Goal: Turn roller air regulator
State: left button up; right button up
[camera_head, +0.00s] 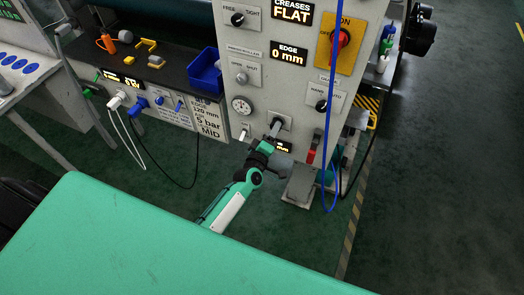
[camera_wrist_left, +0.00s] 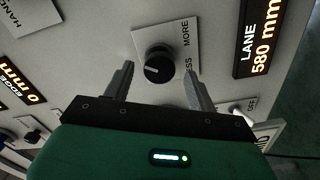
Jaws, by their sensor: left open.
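The regulator knob (camera_wrist_left: 158,64) is black and round with a pale pointer line, on a light plate marked MORE and LESS. Its plate (camera_head: 286,118) shows low on the machine's grey front panel in the head view, with the knob largely covered by my gripper. My left gripper (camera_head: 275,128) reaches up to it from below. In the left wrist view, the two grey fingers (camera_wrist_left: 159,78) are open, one on each side of the knob, with gaps visible on both sides. My right gripper is out of view.
A round gauge (camera_head: 242,105) sits left of the knob. A LANE 580 mm display (camera_wrist_left: 264,38) is beside it. A blue hose (camera_head: 327,150) hangs to the right, near a red-handled part (camera_head: 311,156). A green tabletop (camera_head: 150,245) fills the foreground.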

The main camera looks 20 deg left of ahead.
pick_arm(q)
jog(key=s+b, duration=0.1)
jog(key=s, duration=1.1)
jog(key=shift+a+b, duration=0.2)
jog(key=shift+b, duration=0.2)
jog(key=s+f+m+g, duration=0.3)
jog(key=s+f, duration=0.1)
jog(key=f, duration=0.6)
jog(key=s+f+m+g+h, duration=0.15)
jog(key=s+f, duration=0.25)
jog(key=f, duration=0.6)
jog(key=s+f+m+g, duration=0.3)
jog(key=s+f+m, duration=0.15)
jog(key=f, duration=0.55)
jog(key=s+a+f+m+g, duration=0.2)
jog(key=s+f, duration=0.4)
jog(key=s, duration=0.4)
jog(key=s+a+f+m+g+y, duration=0.1)
jog(key=s+f+g, duration=0.3)
jog(key=s, duration=0.6)
jog(key=s+a+f+m+g+y, duration=0.1)
jog(key=s+a+f+m+g, duration=0.2)
jog(key=s+f, duration=0.5)
jog(key=s, duration=0.3)
jog(key=shift+a+f+m, duration=0.2)
jog(key=shift+a+m, duration=0.05)
jog(key=shift+m, duration=0.05)
jog(key=shift+g, duration=0.25)
